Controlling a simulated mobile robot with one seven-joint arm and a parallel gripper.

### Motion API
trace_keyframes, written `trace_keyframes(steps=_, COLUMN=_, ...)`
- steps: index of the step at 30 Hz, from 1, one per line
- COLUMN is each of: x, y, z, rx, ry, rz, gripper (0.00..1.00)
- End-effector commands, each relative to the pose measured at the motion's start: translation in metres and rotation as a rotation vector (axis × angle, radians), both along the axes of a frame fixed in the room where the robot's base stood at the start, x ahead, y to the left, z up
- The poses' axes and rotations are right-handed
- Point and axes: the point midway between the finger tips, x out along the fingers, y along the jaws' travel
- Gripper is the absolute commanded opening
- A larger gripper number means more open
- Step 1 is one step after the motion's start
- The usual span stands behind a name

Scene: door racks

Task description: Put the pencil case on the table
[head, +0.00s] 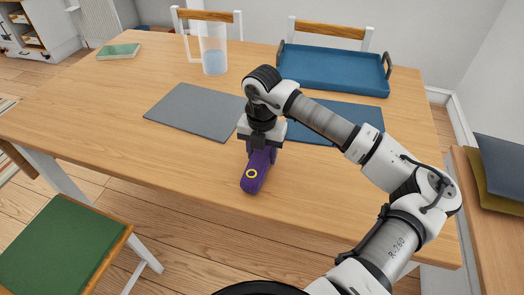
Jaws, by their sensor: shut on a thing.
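The purple pencil case (256,172) has a yellow ring mark near its front end. My gripper (258,148) points down and is shut on the case near its far end. The case is at the table's (190,155) near part, a little in from the front edge. I cannot tell whether the case touches the table top or hangs just above it. The far end of the case is partly hidden by my gripper.
A grey placemat (195,110) lies left of my gripper and a blue placemat (345,115) behind my arm. A clear pitcher (213,50), a blue tray (335,68) and a green book (118,51) stand farther back. The table's front left is bare. A green-seated chair (60,245) is at the near left.

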Motion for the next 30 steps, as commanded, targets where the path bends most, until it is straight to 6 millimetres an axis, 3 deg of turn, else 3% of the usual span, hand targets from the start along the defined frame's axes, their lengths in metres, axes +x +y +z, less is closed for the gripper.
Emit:
trace_keyframes(steps=8, x=0.0, y=0.0, z=-0.004, rx=0.0, ry=-0.001, rz=0.0, gripper=0.21)
trace_keyframes(steps=9, x=0.0, y=0.0, z=-0.002, rx=0.0, ry=0.0, rz=0.0, gripper=0.49)
trace_keyframes(steps=13, x=0.0, y=0.0, z=-0.002, rx=0.0, ry=0.0, rz=-0.001, gripper=0.66)
trace_keyframes(steps=25, x=0.0, y=0.0, z=0.004, rx=0.0, ry=-0.001, rz=-0.001, gripper=0.67)
trace_keyframes(steps=30, x=0.001, y=0.0, z=0.032, rx=-0.002, ry=-0.004, rz=-0.001, gripper=0.67)
